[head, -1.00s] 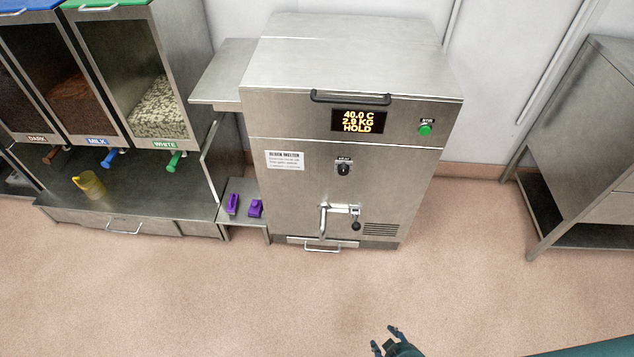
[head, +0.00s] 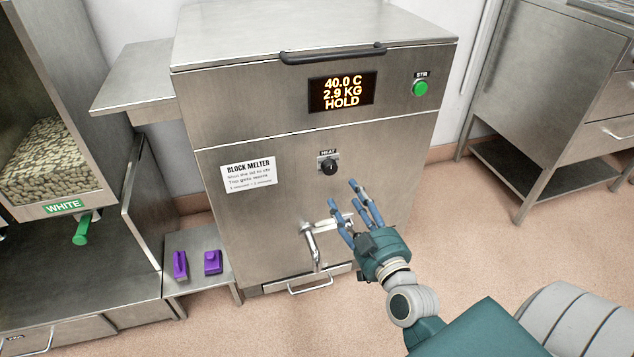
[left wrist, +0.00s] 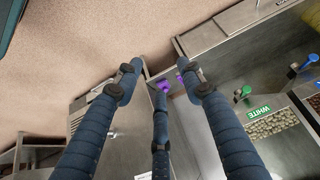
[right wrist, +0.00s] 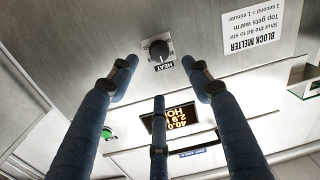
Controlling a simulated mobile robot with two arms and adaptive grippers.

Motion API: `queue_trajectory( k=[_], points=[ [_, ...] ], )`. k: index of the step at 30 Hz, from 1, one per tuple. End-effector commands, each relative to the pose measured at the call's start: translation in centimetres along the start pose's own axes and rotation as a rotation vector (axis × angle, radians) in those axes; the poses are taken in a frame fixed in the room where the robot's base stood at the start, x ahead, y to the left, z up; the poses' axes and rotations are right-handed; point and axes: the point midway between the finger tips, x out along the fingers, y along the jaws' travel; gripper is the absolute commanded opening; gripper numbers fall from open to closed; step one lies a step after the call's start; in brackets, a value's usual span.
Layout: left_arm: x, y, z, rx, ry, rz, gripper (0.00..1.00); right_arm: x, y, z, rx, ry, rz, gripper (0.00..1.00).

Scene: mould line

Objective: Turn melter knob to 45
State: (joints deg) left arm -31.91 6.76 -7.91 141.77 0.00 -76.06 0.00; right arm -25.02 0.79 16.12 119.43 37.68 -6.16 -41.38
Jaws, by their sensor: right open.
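The block melter (head: 290,215) is a steel cabinet with a black round knob (head: 329,167) under a HEAT label on its front. Its display (head: 342,91) reads 40.0 C, 2.9 KG, HOLD. My right gripper (head: 347,198) is open and empty, below and slightly right of the knob, with its fingers pointing up toward the panel. In the right wrist view the knob (right wrist: 159,50) lies ahead between the spread fingertips, apart from them. My left gripper (left wrist: 160,75) shows only in its wrist view, open with nothing between its fingers.
A tap (head: 312,245) sticks out low on the melter, close to my right gripper. A black lid handle (head: 333,54) and green STIR button (head: 420,89) are above. Purple items (head: 212,262) lie on a small shelf at left. A steel bench (head: 540,110) stands at right.

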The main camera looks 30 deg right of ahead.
Motion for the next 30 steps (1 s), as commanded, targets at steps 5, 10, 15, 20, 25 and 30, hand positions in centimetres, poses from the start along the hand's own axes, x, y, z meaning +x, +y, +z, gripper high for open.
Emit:
queue_trajectory(
  k=[5,10,15,20,25,30],
  points=[
    [0.2,0.2,-1.6,0.002,0.061,0.004,0.39,2.6,0.0,-0.2,0.004,0.005,0.001,0.49],
    [0.4,0.5,-4.2,0.004,0.161,0.009,0.39,6.0,0.0,-0.1,0.005,0.004,0.001,0.49],
    [0.3,0.8,-6.7,0.006,0.257,0.014,0.39,8.7,0.0,0.0,0.003,0.001,0.001,0.49],
    [0.1,0.9,-8.1,0.007,0.313,0.017,0.39,10.1,-0.1,0.0,0.002,0.0,0.0,0.49],
    [0.0,1.0,-8.5,0.007,0.33,0.018,0.39,10.5,-0.1,0.0,0.001,-0.002,-0.001,0.49],
    [0.0,1.0,-8.5,0.007,0.33,0.018,0.39,10.4,-0.1,0.0,0.001,-0.002,-0.001,0.49]
  ],
)
